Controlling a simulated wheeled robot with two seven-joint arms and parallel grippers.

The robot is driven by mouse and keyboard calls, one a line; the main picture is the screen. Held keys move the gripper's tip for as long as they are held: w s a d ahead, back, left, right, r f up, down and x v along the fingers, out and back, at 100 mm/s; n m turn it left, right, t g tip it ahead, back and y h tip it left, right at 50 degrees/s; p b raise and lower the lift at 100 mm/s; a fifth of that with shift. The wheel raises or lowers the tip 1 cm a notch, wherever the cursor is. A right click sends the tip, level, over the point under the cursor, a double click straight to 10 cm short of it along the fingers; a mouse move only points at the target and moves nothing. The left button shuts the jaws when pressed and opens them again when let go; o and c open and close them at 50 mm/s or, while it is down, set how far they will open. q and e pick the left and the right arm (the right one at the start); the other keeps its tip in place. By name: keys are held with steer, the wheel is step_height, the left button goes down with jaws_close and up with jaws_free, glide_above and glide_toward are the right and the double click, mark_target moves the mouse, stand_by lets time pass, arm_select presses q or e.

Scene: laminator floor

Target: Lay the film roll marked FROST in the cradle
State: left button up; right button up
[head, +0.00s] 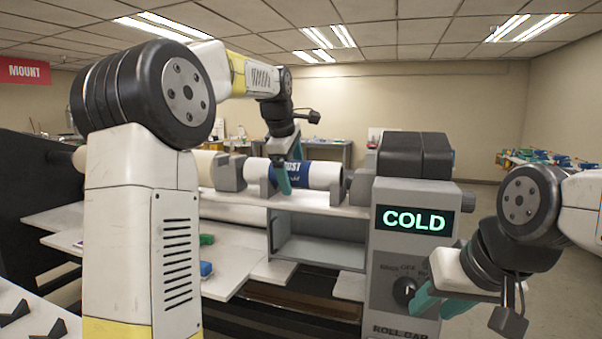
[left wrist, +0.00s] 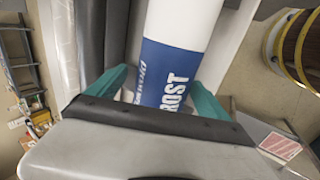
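The FROST roll (head: 322,176) is white with a blue lettered band. In the head view it lies level between grey upright supports (head: 359,187), which look like the cradle; whether it rests fully in them I cannot tell. My left gripper (head: 284,178) reaches down over the blue band, one teal finger in front of the roll. In the left wrist view the FROST roll (left wrist: 175,70) runs between both teal fingers, close to each; firm contact is unclear. My right gripper (head: 442,302) is empty, its teal fingers apart, low in front of the machine's right side.
A grey control tower (head: 412,220) with a COLD display and a knob stands right of the roll. Another pale roll (head: 205,167) lies left of the supports. A white shelf (head: 325,204) runs below. A wooden barrel-like object (left wrist: 300,45) shows in the wrist view.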

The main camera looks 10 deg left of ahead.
arm_select(q)
steer(key=v, duration=0.7)
steer(key=shift+s+r, duration=0.2)
steer(key=shift+r, duration=0.15)
steer(key=shift+s, duration=0.2)
steer(key=s+f+m, duration=0.8)
steer(key=s+f, duration=0.2)
steer(key=s, duration=0.4)
steer(key=s+f+m+h, duration=0.1)
steer(key=s+f+m, duration=0.7)
steer(key=s, duration=0.7)
step_height(320, 180, down, 2)
steer(key=shift+t, duration=0.3)
